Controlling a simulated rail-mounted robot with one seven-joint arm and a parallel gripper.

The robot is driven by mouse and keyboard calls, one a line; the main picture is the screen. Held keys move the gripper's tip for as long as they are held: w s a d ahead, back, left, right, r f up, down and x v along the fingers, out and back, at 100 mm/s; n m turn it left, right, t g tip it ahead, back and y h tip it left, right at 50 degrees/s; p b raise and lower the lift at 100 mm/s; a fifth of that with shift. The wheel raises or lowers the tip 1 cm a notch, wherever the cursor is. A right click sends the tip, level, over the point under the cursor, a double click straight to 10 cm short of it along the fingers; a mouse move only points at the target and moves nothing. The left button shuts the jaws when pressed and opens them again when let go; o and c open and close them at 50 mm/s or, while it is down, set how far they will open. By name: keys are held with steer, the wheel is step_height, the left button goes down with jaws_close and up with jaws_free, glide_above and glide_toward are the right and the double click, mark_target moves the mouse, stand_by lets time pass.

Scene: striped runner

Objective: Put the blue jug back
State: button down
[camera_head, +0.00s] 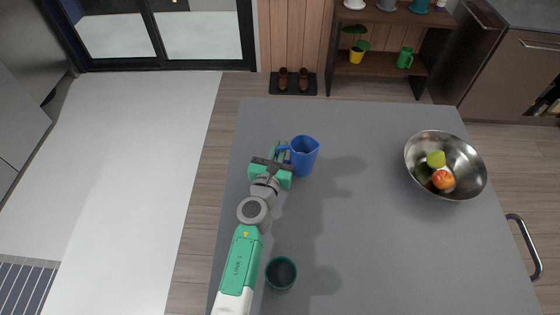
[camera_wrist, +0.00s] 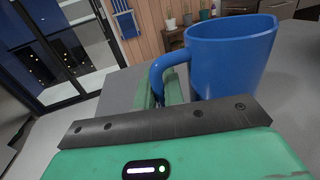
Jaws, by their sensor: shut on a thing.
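The blue jug (camera_head: 306,157) is upright over the far left part of the grey table (camera_head: 370,250), with its handle toward the left. My gripper (camera_head: 282,152) is at the jug's left side, shut on the handle. In the wrist view the jug (camera_wrist: 232,58) fills the upper right, and its handle sits between the green fingers of my gripper (camera_wrist: 166,92). The jug's lower part is partly hidden by the gripper body there. I cannot tell whether the jug's base touches the table.
A dark green cup (camera_head: 281,273) stands on the table near my arm. A metal bowl (camera_head: 470,186) with two fruits is at the right. The table between jug and bowl is clear. A brown shelf (camera_head: 385,71) with plants and a green mug (camera_head: 405,58) stands beyond the table.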

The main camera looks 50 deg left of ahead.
step_height(320, 180, down, 4)
steer(key=b, duration=0.2)
steer(key=shift+r+b, duration=0.2)
steer(key=shift+b, duration=0.15)
steer(key=shift+r+p, duration=0.25)
steer(key=shift+p, duration=0.05)
steer(key=shift+f, duration=0.2)
steer(key=c, duration=1.5)
jaws_free()
steer(key=shift+r, duration=0.1)
steer(key=shift+s+d+r, duration=0.1)
steer(key=shift+s+r, duration=0.05)
steer(key=shift+s, duration=0.1)
steer(key=p+v, duration=0.2)
steer(key=v, duration=0.9)
steer(key=shift+s+d+p, duration=0.1)
steer(key=shift+s+p, duration=0.2)
steer(key=shift+p, duration=0.05)
